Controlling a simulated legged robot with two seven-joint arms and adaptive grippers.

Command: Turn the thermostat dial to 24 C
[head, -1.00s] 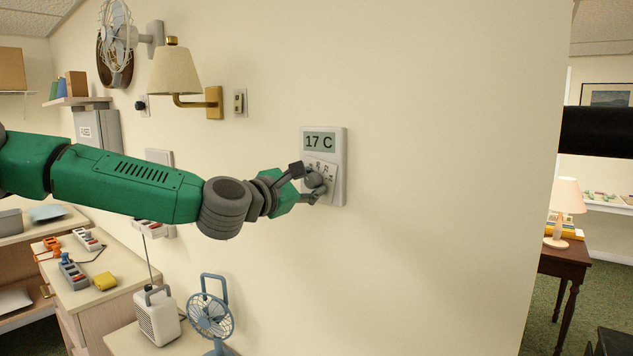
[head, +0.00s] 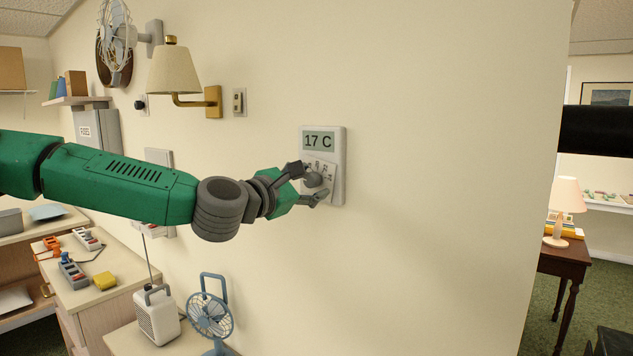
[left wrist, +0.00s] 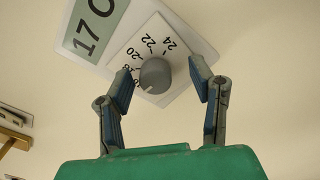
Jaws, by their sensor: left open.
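The thermostat (head: 338,170) is a pale wall unit whose display (head: 319,141) reads 17 C. Its grey round dial (head: 313,179) sits on a white number plate below the display. In the left wrist view the dial (left wrist: 155,76) shows with the numbers 20, 22 and 24 around it; the lower numbers are partly covered by a finger. My left gripper (head: 308,185) is open at the dial. In the left wrist view its two fingers (left wrist: 168,85) stand on either side of the dial, with a visible gap on the right side. My right gripper is not in view.
A wall lamp (head: 174,72) and a switch plate (head: 239,102) are left of the thermostat. Below are a radio (head: 157,314) and a blue fan (head: 210,314). The wall right of the thermostat is bare.

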